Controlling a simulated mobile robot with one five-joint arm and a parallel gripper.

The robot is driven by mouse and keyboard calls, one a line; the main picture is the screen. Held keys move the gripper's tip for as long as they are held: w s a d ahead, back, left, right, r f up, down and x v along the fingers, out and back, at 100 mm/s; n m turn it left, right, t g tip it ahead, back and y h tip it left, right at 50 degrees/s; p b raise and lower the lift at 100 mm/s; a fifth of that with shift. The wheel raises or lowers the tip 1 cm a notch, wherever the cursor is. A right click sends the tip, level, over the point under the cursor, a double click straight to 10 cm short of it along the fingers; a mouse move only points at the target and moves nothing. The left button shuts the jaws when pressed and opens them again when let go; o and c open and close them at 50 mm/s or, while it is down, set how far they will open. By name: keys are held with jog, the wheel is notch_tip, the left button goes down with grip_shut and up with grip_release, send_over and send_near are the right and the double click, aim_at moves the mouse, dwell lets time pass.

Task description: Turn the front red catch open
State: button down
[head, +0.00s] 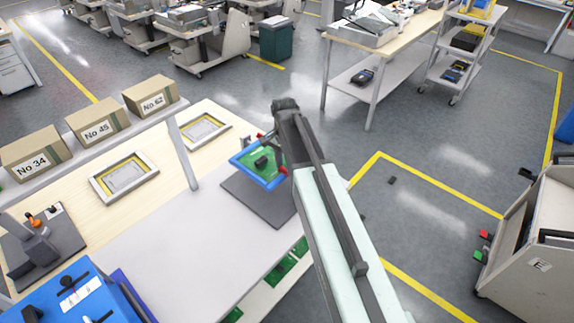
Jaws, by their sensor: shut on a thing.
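A blue frame (243,175) with a green board (262,166) inside sits tilted on a dark grey base plate (240,199) at the right end of the bench. A black part (262,161) lies on the board. One red catch (283,170) shows at the frame's near right corner, beside my arm. Another small red piece (260,136) shows at the far edge. My gripper (287,160) is down at the frame's right side, mostly hidden by my arm. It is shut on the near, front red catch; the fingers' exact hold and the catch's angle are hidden.
Cardboard boxes (97,126) stand on a shelf above the bench. Framed panels (124,177) lie on the wooden top. A blue box (80,290) is at the lower left. A trolley (530,240) stands at the right, with open floor between.

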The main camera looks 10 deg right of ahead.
jog(key=n, duration=0.3)
jog(key=shift+a+n, duration=0.2)
jog(key=shift+n, duration=0.2)
jog(key=n, duration=0.4)
jog(key=shift+n, duration=0.3)
jog(key=n, duration=0.4)
jog(key=shift+s+n, duration=0.1)
jog(key=shift+n, duration=2.3)
jog(key=shift+d, duration=0.1)
jog(key=c, duration=0.9)
grip_release()
